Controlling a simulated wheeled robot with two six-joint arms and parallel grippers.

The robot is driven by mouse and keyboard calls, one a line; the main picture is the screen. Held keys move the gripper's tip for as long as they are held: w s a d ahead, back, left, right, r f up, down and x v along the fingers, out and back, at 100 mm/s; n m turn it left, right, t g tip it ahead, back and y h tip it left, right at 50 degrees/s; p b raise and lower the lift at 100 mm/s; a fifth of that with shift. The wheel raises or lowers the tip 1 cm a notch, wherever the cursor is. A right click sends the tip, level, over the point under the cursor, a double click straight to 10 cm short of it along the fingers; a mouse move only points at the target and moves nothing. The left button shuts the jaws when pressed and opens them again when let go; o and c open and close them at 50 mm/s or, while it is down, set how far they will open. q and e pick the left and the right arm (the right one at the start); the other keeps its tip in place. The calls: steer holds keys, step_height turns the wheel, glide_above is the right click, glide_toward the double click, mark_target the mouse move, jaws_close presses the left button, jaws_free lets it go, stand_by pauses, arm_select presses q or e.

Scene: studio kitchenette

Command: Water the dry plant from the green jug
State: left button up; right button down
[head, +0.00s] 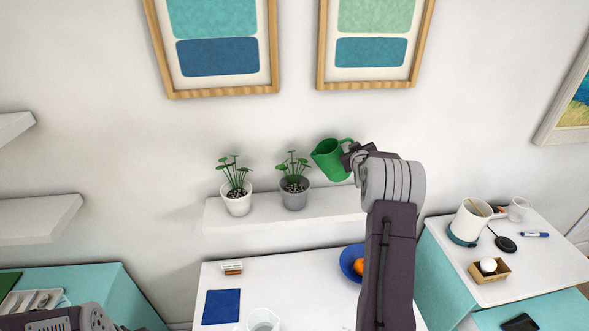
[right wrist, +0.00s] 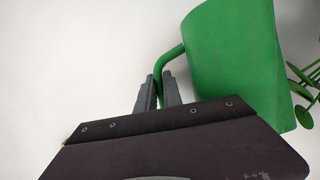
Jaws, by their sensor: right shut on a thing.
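The green jug (head: 329,160) is in the air above the shelf, tilted with its mouth to the left, beside and above the plant in the grey pot (head: 294,199). My right gripper (head: 350,155) is shut on its handle. In the right wrist view the fingers (right wrist: 160,88) close around the handle of the jug (right wrist: 235,65). No water shows leaving it. A second plant in a white pot (head: 238,205) stands to the left. Both plants have green leaves; I cannot tell which is dry. My left gripper's fingers are out of view; only part of my left arm shows.
The white shelf (head: 235,224) holds both pots and is clear to their right. Below, a white table (head: 280,285) carries a blue bowl (head: 348,262) with an orange fruit, a blue cloth (head: 221,306) and a clear cup (head: 263,320). Framed pictures (head: 222,94) hang above.

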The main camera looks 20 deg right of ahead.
steer(key=d+f+m+y+p, duration=0.2)
steer(key=d+f+m+p, duration=0.1)
steer(key=f+p, duration=0.3)
steer(key=shift+s+f+p, duration=0.2)
steer(key=shift+f+p, duration=0.05)
steer(key=shift+p, duration=1)
